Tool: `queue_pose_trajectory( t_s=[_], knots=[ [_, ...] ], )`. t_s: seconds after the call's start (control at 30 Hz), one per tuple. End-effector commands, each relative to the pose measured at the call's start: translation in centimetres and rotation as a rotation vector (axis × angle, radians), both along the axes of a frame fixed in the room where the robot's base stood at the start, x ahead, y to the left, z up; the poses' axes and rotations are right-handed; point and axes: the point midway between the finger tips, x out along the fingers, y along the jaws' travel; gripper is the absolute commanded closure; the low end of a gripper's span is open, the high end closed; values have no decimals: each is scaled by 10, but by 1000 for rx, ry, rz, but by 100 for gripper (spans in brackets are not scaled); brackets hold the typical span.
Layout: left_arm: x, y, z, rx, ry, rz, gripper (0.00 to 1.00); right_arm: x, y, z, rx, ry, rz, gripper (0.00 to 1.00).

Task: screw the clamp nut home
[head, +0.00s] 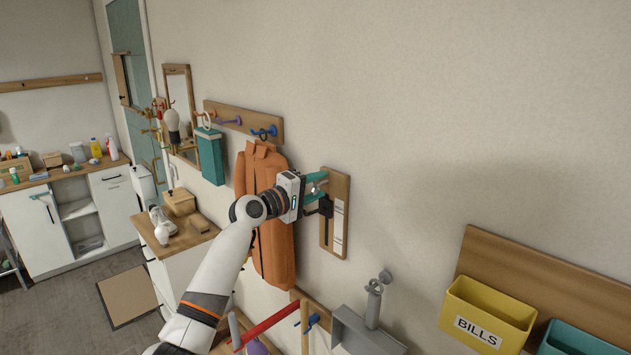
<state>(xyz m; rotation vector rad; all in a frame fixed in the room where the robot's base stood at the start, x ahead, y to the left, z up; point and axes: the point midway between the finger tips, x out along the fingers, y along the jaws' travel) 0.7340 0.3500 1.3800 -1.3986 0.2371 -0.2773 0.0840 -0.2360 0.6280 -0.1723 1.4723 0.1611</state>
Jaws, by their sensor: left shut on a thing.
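A wooden board (340,183) is fixed upright on the wall, with a pale scale strip and a dark vertical rail. A dark clamp block (326,207) sits on the rail at about mid-height. My left gripper (320,187) reaches the board from the left, its teal fingers closed around the small clamp nut at the board's front. The nut is mostly hidden between the fingers, so its thread and any gap behind it cannot be made out. My right gripper is out of view.
An orange jacket (269,245) hangs close beside and behind my left wrist. A teal box (210,156) hangs further left. Below the board are a grey tray (362,335) and a red bar (272,322). A yellow BILLS bin (487,312) is at lower right. The wall right of the board is bare.

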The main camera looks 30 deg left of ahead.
Motion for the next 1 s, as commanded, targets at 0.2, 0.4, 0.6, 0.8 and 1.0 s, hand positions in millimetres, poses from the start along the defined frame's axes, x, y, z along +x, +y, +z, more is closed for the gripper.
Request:
queue_pose_trajectory(
  t_s=[0.2,0.4,0.6,0.8,1.0],
  knots=[
    [0,0,2,-168,55,2,79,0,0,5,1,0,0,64],
    [0,0,1,-281,95,1,79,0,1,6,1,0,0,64],
    [0,0,1,-348,118,1,79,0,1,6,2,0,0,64],
    [0,0,1,-375,127,1,79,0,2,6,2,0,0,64],
    [0,0,1,-378,130,1,79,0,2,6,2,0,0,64]
  ],
)
